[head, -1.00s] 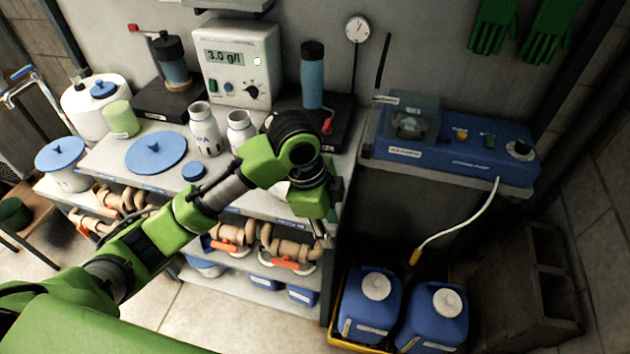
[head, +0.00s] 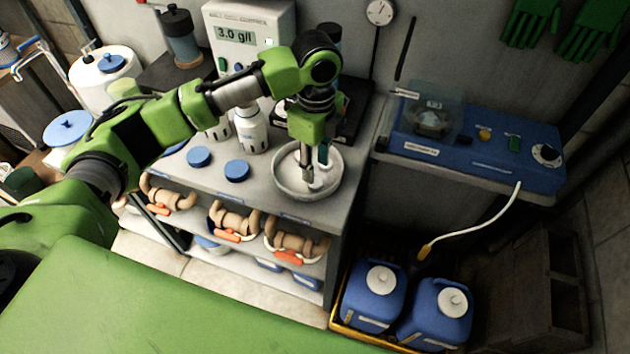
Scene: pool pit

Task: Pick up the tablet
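A shallow pale bowl (head: 284,181) stands at the right front of the bench top. Small white pieces (head: 318,182) lie in it below my gripper; one may be the tablet, but its outline is too small and partly hidden to be sure. My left gripper (head: 314,168) points down into the bowl. Its two fingers look apart, with nothing clearly held between them. My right gripper is not in view.
Two blue lids (head: 237,171) lie left of the bowl and white bottles (head: 250,130) stand behind. A blue pump unit (head: 490,150) sits on a shelf to the right. Pipes with orange handles (head: 233,221) fill the lower shelf.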

